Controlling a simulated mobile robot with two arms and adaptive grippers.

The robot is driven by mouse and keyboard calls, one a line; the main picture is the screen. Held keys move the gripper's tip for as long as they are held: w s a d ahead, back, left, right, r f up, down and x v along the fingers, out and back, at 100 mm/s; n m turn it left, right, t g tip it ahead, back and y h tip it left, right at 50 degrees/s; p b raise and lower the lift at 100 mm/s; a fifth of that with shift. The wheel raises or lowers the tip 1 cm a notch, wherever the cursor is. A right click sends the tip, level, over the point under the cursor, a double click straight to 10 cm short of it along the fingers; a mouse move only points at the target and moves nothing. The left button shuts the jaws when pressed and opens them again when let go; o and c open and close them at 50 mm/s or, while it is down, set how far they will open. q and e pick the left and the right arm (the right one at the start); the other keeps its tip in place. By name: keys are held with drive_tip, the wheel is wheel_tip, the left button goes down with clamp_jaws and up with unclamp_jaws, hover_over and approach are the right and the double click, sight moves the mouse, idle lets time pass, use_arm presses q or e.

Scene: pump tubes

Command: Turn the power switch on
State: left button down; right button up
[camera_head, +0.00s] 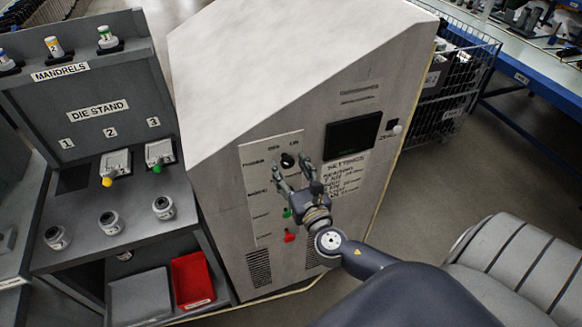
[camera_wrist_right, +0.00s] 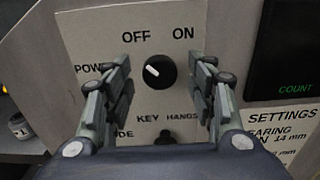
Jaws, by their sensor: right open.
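The power switch is a round black knob (camera_head: 287,160) with a white pointer mark, on the light control panel (camera_head: 254,205) of the grey machine. In the right wrist view the knob (camera_wrist_right: 158,72) sits below the words OFF and ON, and its white mark points up-left, towards OFF. My right gripper (camera_head: 292,172) is open in front of the panel, just below the knob in the head view. In the right wrist view its fingers (camera_wrist_right: 159,85) stand either side of the knob, apart from it. My left gripper is not in view.
Below the knob, a mode key switch (camera_wrist_right: 165,138) is partly hidden by my gripper. A green button (camera_head: 287,213) and a red button (camera_head: 289,236) sit lower. A dark screen (camera_head: 350,137) is to the right. A die stand (camera_head: 97,112) with mandrels and dies stands left.

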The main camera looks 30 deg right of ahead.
drive_tip(key=shift+c, duration=0.8)
drive_tip(key=c, duration=0.9)
drive_tip(key=shift+c, duration=0.2)
